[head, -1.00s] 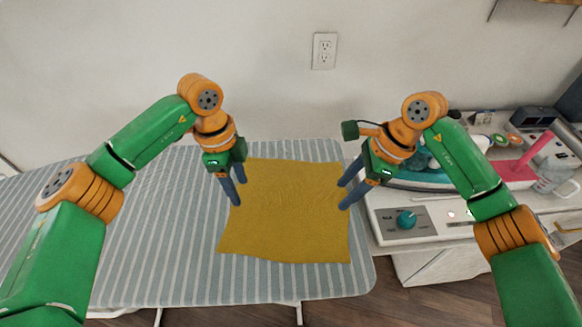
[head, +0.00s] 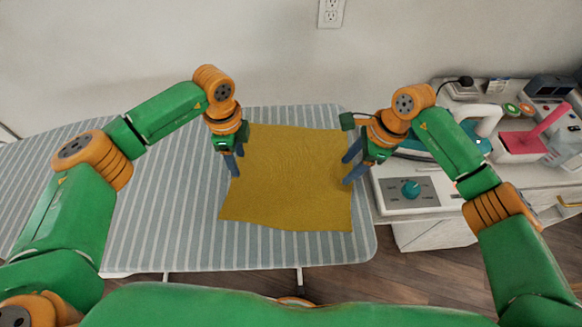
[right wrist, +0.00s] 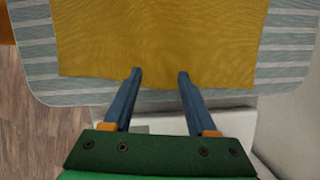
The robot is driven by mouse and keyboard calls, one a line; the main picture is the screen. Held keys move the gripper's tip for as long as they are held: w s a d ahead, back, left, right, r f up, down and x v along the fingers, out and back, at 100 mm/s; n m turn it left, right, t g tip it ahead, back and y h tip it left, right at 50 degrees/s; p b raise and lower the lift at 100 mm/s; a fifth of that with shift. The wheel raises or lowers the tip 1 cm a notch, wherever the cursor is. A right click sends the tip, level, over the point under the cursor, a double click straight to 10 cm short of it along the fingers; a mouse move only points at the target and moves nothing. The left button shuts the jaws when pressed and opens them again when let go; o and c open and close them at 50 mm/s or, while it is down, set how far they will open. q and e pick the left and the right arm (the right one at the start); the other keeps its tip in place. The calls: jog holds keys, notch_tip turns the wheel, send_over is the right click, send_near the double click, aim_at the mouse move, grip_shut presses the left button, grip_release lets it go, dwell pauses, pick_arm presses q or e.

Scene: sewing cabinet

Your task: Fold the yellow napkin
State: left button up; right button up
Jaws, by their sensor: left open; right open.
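The yellow napkin (head: 290,185) lies spread flat and unfolded on the striped ironing board. It also fills the upper part of the right wrist view (right wrist: 160,40). My left gripper (head: 237,172) is open at the napkin's left edge, fingers pointing down. My right gripper (head: 346,172) is open at the napkin's right edge. In the right wrist view its blue fingertips (right wrist: 160,72) are apart and overlap the napkin's edge, with nothing between them but cloth below. I cannot tell whether the fingers touch the cloth.
The striped ironing board (head: 160,210) has free room left of the napkin. At right stands a white cabinet with a teal-knobbed panel (head: 410,190), an iron (head: 480,125) and a pink-handled item (head: 535,135). A wall outlet (head: 331,12) is behind.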

pick_arm(q)
jog(key=shift+f, duration=0.3)
pick_arm(e)
jog(key=shift+f, duration=0.25)
pick_arm(q)
jog(key=shift+s+r, duration=0.1)
jog(key=shift+r, duration=0.1)
jog(key=shift+c, duration=0.8)
pick_arm(e)
jog(key=shift+s+r, duration=0.1)
jog(key=shift+r, duration=0.05)
jog(key=shift+c, duration=0.8)
pick_arm(q)
grip_shut()
pick_arm(e)
grip_shut()
